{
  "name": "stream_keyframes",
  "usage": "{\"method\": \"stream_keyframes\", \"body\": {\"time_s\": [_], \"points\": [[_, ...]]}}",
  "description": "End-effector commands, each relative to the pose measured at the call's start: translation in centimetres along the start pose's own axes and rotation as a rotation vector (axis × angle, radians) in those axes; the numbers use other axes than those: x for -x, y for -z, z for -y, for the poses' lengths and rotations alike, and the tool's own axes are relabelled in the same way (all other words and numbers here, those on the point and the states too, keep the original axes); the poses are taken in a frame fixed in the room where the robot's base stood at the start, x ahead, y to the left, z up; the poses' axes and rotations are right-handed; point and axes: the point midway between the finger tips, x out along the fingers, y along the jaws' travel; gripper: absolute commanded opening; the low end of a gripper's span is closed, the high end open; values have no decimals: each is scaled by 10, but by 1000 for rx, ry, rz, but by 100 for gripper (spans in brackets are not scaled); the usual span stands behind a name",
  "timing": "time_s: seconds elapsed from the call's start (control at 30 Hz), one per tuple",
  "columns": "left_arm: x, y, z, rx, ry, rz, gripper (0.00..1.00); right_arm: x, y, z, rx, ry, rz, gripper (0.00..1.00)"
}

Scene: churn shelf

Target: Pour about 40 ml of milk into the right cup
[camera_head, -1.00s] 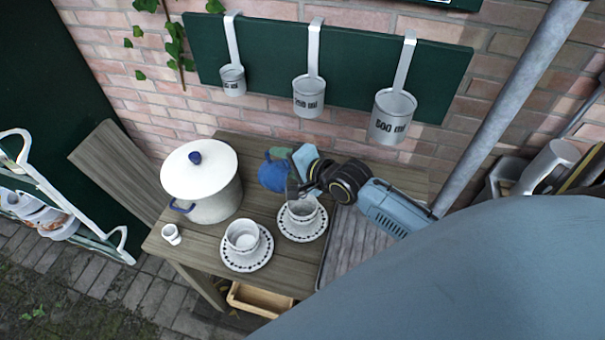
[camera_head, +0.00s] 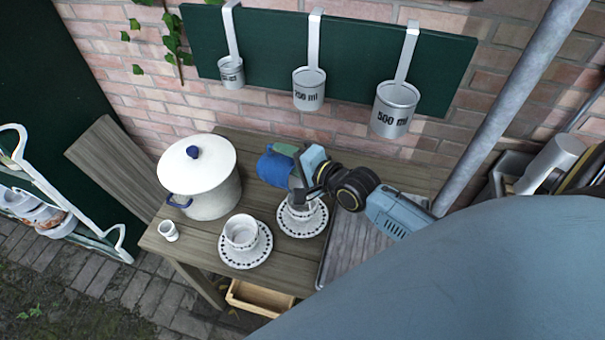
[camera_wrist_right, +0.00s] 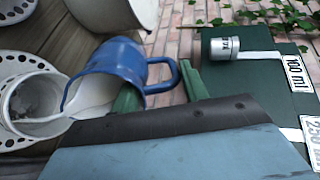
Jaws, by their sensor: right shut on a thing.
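My right gripper (camera_head: 298,160) is shut on the blue jug (camera_head: 273,169) and holds it tilted beside and above the right cup (camera_head: 301,211). In the right wrist view, the jug (camera_wrist_right: 118,62) has white milk (camera_wrist_right: 90,97) at its mouth, and the milk runs over the lip into the cup (camera_wrist_right: 22,88). Some white shows inside the cup; its level is hard to tell. The green fingers (camera_wrist_right: 160,88) are at the jug's handle side. The right cup stands upright on a dotted saucer (camera_head: 313,229), partly hidden by my gripper. My left gripper is not in view.
A second cup (camera_head: 241,231) stands on its saucer (camera_head: 247,262) to the left. A lidded white pot (camera_head: 212,195) and a small white cup (camera_head: 168,230) stand farther left on the wooden table (camera_head: 205,238). Measuring ladles (camera_head: 309,90) hang on the green board above.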

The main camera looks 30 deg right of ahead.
Motion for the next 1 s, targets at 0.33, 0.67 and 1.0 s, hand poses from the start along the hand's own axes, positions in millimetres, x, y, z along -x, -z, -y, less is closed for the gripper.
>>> {"method": "stream_keyframes", "body": {"time_s": [0.33, 0.67, 1.0], "points": [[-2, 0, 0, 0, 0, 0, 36, -7, 4, 2, 1, 13, -2, 3], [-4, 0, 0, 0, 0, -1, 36, -13, 5, 3, 1, 18, -2, 3], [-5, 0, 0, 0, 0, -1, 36, -20, 4, 5, 3, 28, -2, 3]]}}
